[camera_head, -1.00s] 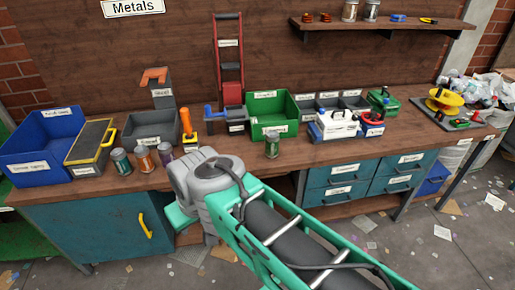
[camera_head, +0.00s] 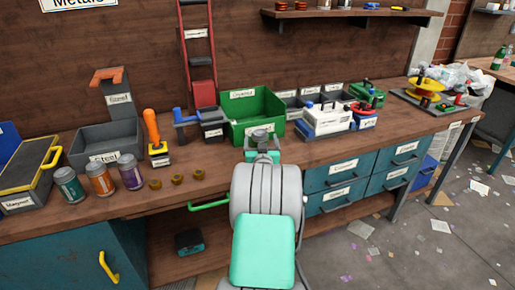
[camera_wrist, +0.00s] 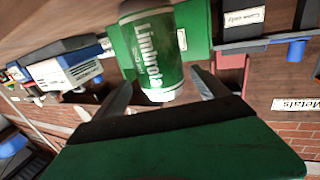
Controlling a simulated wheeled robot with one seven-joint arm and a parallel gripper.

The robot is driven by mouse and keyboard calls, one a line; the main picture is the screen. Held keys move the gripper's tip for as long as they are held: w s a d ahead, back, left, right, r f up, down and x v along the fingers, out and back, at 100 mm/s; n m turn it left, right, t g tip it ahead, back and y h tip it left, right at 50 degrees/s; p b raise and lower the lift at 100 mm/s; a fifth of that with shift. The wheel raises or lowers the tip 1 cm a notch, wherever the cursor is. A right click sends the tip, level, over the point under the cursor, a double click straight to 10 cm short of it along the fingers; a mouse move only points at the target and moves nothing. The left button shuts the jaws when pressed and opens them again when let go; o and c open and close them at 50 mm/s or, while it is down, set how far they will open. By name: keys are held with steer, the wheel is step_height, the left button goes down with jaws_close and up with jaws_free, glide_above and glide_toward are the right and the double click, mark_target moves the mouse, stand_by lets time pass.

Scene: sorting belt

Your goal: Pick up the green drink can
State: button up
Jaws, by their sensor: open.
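A green drink can (camera_wrist: 150,45) with white lettering fills the upper middle of the wrist view. My open gripper (camera_wrist: 161,80) has one finger on each side of it, and I see no firm contact. In the head view my arm hides most or all of this can and the gripper fingers. Three other cans stand at the left on the bench: a teal-green one (camera_head: 69,187), an orange one (camera_head: 101,180) and a purple one (camera_head: 131,172).
A green bin (camera_head: 244,127) stands just behind my arm on the wooden bench (camera_head: 225,170). A white and blue box (camera_head: 327,121) stands to its right. A grey steel bin (camera_head: 104,143) and an orange-handled tool (camera_head: 153,135) stand left. Small brass pieces (camera_head: 177,180) lie at the front.

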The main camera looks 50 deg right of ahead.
steer(key=x, duration=0.4)
steer(key=shift+w+d, duration=0.15)
steer(key=shift+w, duration=0.15)
steer(key=shift+r, duration=0.1)
steer(key=c, duration=1.4)
